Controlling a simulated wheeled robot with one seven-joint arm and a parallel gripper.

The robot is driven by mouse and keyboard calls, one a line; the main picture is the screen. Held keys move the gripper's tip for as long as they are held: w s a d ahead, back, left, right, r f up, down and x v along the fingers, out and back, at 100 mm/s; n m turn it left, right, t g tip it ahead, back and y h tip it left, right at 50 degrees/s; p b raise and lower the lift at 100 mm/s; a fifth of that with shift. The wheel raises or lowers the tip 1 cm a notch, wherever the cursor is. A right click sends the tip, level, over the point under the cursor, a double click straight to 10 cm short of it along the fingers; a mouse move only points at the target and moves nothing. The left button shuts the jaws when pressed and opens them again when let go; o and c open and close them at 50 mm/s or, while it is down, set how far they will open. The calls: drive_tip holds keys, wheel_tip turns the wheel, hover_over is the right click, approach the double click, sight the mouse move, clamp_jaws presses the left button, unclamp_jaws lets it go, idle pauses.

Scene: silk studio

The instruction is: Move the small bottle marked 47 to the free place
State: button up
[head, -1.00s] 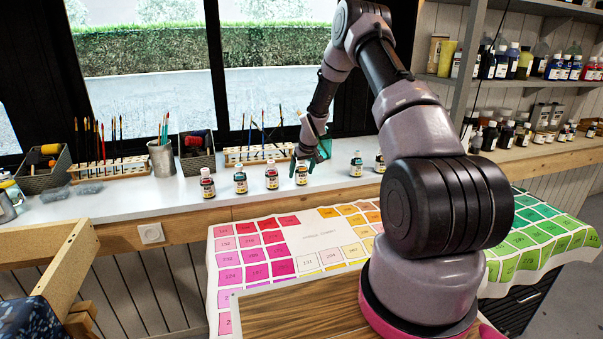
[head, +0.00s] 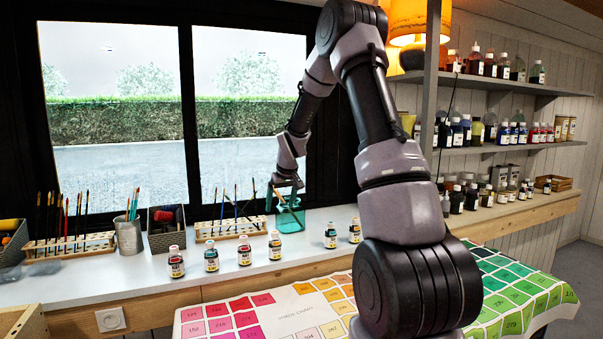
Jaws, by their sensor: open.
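Several small bottles with dark bodies and yellowish labels stand upright in a row on the white counter (head: 140,284). From the left are four bottles: first (head: 176,263), second (head: 211,260), third (head: 244,251), fourth (head: 275,247). After a wider gap (head: 303,246) stand a teal-capped bottle (head: 331,237) and another bottle (head: 355,232), beside my arm. The label numbers are too small to read, so I cannot tell which is 47.
Brush racks (head: 228,230), a metal cup (head: 129,236) and a grey basket (head: 167,240) stand behind the row. A window is behind them. A colour chart (head: 285,312) lies in front, lower. Shelves of bottles (head: 515,135) are at the right.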

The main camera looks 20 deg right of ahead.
drive_tip(key=s+a+r+m+t, duration=0.1)
drive_tip(key=s+a+r+m, duration=0.2)
drive_tip(key=s+r, duration=1.5)
drive_tip(key=s+a+r+m, duration=0.1)
drive_tip(key=s+r, duration=0.1)
drive_tip(key=s, duration=0.8)
drive_tip(key=s+a+r+m+t+y, duration=0.1)
drive_tip(key=s+a+r, duration=0.1)
drive_tip(key=s, duration=0.7)
drive_tip(key=shift+s+y, duration=0.3)
drive_tip(key=shift+s, duration=0.1)
